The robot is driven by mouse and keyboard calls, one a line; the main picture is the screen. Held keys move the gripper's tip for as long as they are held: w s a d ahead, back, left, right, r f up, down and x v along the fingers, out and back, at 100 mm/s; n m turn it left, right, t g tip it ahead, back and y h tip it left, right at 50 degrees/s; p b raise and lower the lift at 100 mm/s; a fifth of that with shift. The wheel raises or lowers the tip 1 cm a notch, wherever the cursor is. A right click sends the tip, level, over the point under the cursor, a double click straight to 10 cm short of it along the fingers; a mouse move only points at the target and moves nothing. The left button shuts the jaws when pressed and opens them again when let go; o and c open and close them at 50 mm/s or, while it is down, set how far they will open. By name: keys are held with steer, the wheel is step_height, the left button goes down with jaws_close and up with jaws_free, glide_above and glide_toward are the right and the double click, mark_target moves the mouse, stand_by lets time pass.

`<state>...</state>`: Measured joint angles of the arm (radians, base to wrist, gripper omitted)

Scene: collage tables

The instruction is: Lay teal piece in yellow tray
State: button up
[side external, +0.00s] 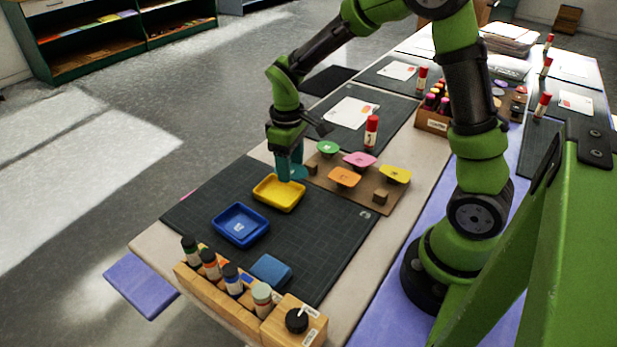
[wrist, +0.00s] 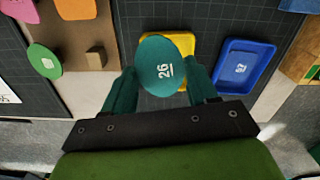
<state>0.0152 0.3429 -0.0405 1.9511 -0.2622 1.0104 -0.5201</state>
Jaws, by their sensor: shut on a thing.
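The teal piece (wrist: 155,62) is a flat oval disc marked 26, held between the two teal fingers of my gripper (wrist: 160,88) in the wrist view. In the side view my gripper (side external: 290,170) points down at the back edge of the yellow tray, with the teal piece (side external: 297,173) at its tips. The yellow tray (side external: 279,193) lies on the dark mat and looks empty in the side view. In the wrist view the piece covers much of the yellow tray (wrist: 184,42). I cannot tell the exact gap between piece and tray.
A blue tray (side external: 240,226) sits nearer the front on the dark cutting mat (side external: 310,235). A wooden board (side external: 355,193) with green, pink, orange and yellow pieces stands behind and right. A bottle rack (side external: 225,300) and a blue block (side external: 271,270) are at the front. The mat's middle is clear.

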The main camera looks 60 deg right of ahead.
steer(key=w, duration=0.1)
steer(key=w+a+r+m, duration=0.1)
steer(key=w, duration=0.1)
steer(key=shift+a+r, duration=0.15)
steer(key=shift+m, duration=0.3)
steer(key=shift+s+f, duration=0.1)
steer(key=shift+f, duration=2.2)
steer(key=shift+f, duration=0.6)
steer(key=shift+f, duration=0.3)
steer(key=o, duration=0.9)
steer(key=shift+c, duration=0.2)
steer(key=shift+r, duration=0.1)
steer(key=shift+r, duration=3.45)
